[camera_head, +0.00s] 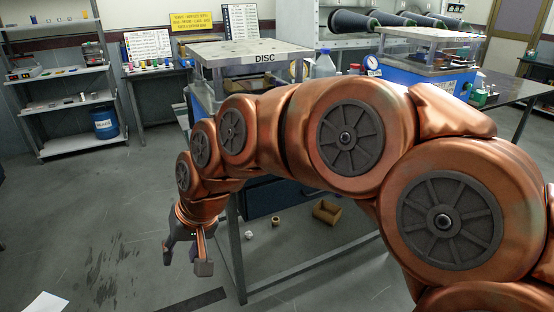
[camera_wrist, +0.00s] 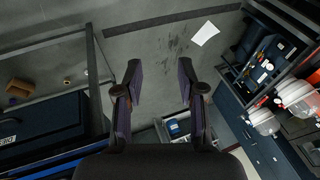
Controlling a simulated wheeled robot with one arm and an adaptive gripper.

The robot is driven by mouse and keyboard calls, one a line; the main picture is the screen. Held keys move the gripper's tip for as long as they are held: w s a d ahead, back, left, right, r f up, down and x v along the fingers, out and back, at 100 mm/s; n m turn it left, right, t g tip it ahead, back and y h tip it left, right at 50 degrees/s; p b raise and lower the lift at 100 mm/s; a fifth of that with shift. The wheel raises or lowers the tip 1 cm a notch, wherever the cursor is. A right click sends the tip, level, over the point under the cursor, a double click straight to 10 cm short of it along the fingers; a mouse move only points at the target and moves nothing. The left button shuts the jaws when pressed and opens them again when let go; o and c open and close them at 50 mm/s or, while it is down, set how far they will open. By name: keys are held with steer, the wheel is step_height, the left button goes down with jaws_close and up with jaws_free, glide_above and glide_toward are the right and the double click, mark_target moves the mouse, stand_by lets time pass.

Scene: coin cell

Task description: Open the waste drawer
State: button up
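A dark blue drawer front or cabinet (camera_head: 275,198) sits under the bench in the head view, mostly hidden behind my arm. A dark blue unit (camera_wrist: 45,120) with a small white label shows at the left of the wrist view and looks like the same one. The label is too small to read, so I cannot confirm it is the waste drawer. It looks shut. My gripper (camera_head: 186,258) hangs low, left of the bench's front leg. In the wrist view my gripper (camera_wrist: 160,75) has its fingers spread, with only floor between them. It touches nothing.
The bench leg (camera_head: 236,250) stands close to the right of my gripper. A small brown open box (camera_head: 326,212) lies on the floor under the bench. Dark blue drawers (camera_wrist: 235,120) show at the right of the wrist view. The floor at left is clear except for paper (camera_head: 43,303).

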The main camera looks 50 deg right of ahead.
steer(key=w+d+r+m+t+h+b, duration=0.1)
steer(key=w+d+m+t+b, duration=0.8)
steer(key=w+d, duration=0.8)
steer(key=s+d+m+t+h+b, duration=0.15)
steer(key=d+m+h+b, duration=0.25)
steer(key=d, duration=0.9)
steer(key=s+d+m+h+b, duration=0.3)
steer(key=d+m, duration=0.2)
steer(key=d, duration=0.8)
steer(key=shift+f+b+x, duration=0.1)
steer(key=shift+b+x, duration=0.2)
steer(key=shift+x, duration=1.55)
steer(key=shift+f+b+x, duration=0.15)
steer(key=shift+b+x, duration=0.1)
steer(key=shift+x, duration=1.6)
steer(key=shift+s, duration=0.1)
jaws_close()
